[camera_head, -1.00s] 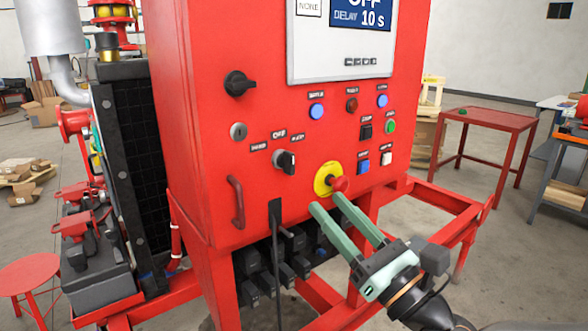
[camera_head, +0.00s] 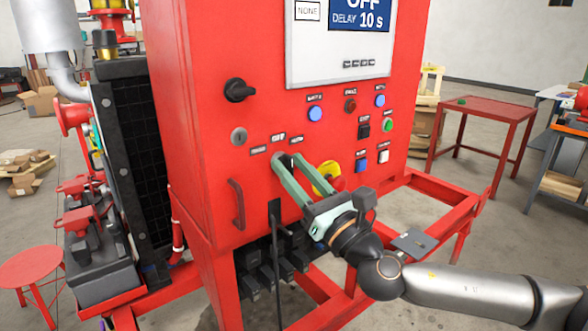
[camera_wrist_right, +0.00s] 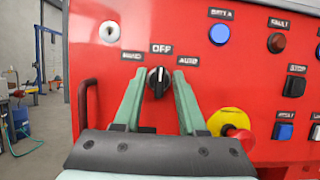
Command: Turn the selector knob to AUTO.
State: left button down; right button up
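The black selector knob (camera_wrist_right: 158,80) sits on the red panel under the labels HAND, OFF (camera_wrist_right: 161,48) and AUTO (camera_wrist_right: 188,61). Its pale mark points roughly up toward OFF. My right gripper (camera_wrist_right: 159,84) is open, with one green finger on each side of the knob and a visible gap to it on both sides. How far the fingertips are from the panel is hard to tell. In the head view the right gripper (camera_head: 287,160) largely hides the knob. My left gripper is not in view.
A red emergency stop button on a yellow base (camera_wrist_right: 229,122) is just right of the right finger. A red handle (camera_head: 237,204) is left and below. A black rotary switch (camera_head: 239,88) and a key lock (camera_head: 239,136) sit on the panel. Several push buttons are to the right.

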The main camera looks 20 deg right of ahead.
grip_shut()
jog(key=shift+m+h, duration=0.3)
jog(key=shift+m, duration=0.3)
jog(key=m+h, duration=0.1)
jog(key=m, duration=0.1)
jog(key=m+h+p, duration=0.1)
jog(key=m, duration=0.2)
jog(key=shift+a+m+t+h, duration=0.1)
jog(key=shift+m+t+h, duration=0.2)
jog(key=shift+h, duration=0.1)
jog(key=m+h+p, duration=0.1)
jog(key=m, duration=0.2)
jog(key=m+h+p, duration=0.2)
jog(key=m, duration=0.2)
jog(key=shift+g, duration=0.4)
jog(key=shift+o, duration=0.5)
grip_release()
